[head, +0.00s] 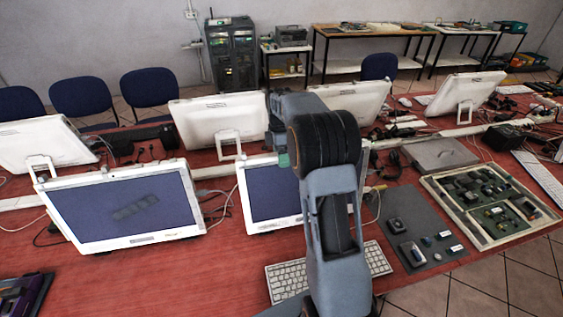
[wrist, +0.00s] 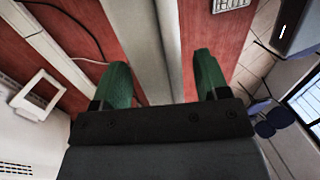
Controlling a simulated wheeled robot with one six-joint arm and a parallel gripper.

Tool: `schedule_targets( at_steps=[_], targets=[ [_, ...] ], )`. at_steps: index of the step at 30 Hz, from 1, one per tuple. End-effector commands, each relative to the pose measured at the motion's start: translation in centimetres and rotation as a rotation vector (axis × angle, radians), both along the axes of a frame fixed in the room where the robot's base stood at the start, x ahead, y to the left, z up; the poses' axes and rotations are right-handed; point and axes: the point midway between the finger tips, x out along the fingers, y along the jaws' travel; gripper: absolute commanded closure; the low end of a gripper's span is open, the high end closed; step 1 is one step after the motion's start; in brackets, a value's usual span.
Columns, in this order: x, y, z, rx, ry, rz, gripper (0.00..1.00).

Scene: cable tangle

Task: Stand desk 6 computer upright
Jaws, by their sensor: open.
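Several white all-in-one computers stand on the red-topped desks, and no label shows which one is desk 6's. In the head view, the front left computer (head: 125,208) leans back with its dark screen towards me. A second front computer (head: 262,195) is partly hidden behind my arm. Back-row computers (head: 215,117) show their white backs and stands.
A white keyboard (head: 290,279) lies at the front, partly behind my arm. A grey mat (head: 440,222) with small parts and a framed circuit board (head: 490,205) are at the right. Cables lie among the computers. The front left red desktop (head: 150,275) is mostly clear.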

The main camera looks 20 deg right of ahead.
Motion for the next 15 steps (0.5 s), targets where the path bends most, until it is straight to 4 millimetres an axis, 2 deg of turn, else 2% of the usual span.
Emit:
schedule_targets(
  at_steps=[6,15],
  targets=[
    [-0.4,0.1,-2.0,0.000,0.001,-0.001,0.32],
    [-0.5,0.1,-2.6,0.000,-0.001,-0.001,0.32]
  ],
)
